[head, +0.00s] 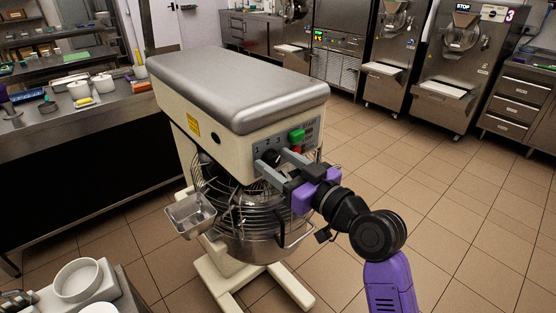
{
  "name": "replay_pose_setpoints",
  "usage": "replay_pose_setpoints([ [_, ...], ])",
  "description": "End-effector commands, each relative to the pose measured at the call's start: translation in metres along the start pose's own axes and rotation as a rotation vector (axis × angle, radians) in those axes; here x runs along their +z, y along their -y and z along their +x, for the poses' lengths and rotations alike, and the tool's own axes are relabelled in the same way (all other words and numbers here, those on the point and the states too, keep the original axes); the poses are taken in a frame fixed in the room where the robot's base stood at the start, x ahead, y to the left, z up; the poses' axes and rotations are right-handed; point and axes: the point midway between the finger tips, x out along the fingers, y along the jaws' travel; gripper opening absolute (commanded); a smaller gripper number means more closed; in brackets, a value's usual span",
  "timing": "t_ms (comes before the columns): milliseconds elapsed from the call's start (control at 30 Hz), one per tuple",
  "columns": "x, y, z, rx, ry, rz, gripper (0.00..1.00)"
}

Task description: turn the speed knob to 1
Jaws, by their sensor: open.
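The planetary mixer (245,95) stands in the middle of the head view, with a cream body and a grey metal top. Its front panel carries a dark speed knob (270,157) with the numbers 1, 2 and 3 around its upper side. My gripper (271,158) is at the panel with its two grey fingers apart. In the picture, one finger lies at the lower left of the knob and the other at its upper right. I cannot tell whether they touch it. The knob's pointer is too small and partly covered to read.
A green button (297,135) and a red button (296,149) sit right of the knob, close to the upper finger. The wire guard and bowl (255,225) are below my gripper. A steel counter (90,110) stands left. Tiled floor (440,200) is free at right.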

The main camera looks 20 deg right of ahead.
Motion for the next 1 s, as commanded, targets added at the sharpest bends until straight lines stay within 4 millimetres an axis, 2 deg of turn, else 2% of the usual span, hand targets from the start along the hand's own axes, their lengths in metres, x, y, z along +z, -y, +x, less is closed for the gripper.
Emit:
replay_pose_setpoints([
  [233, 0.0004, 0.0001, 0.0011, 0.000, 0.000, 0.000, 0.53],
  [267, 0.0004, 0.0000, 0.0011, 0.000, 0.000, 0.000, 0.49],
  [500, 0.0004, -0.0001, 0.0008, 0.000, 0.000, 0.001, 0.02],
  [533, 0.0004, -0.0001, 0.0008, 0.000, 0.000, 0.001, 0.00],
  [767, 0.0019, -0.0001, 0.0007, 0.001, 0.000, -0.021, 0.00],
  [1000, 0.0046, 0.0001, 0.0007, 0.001, -0.003, -0.134, 0.00],
])
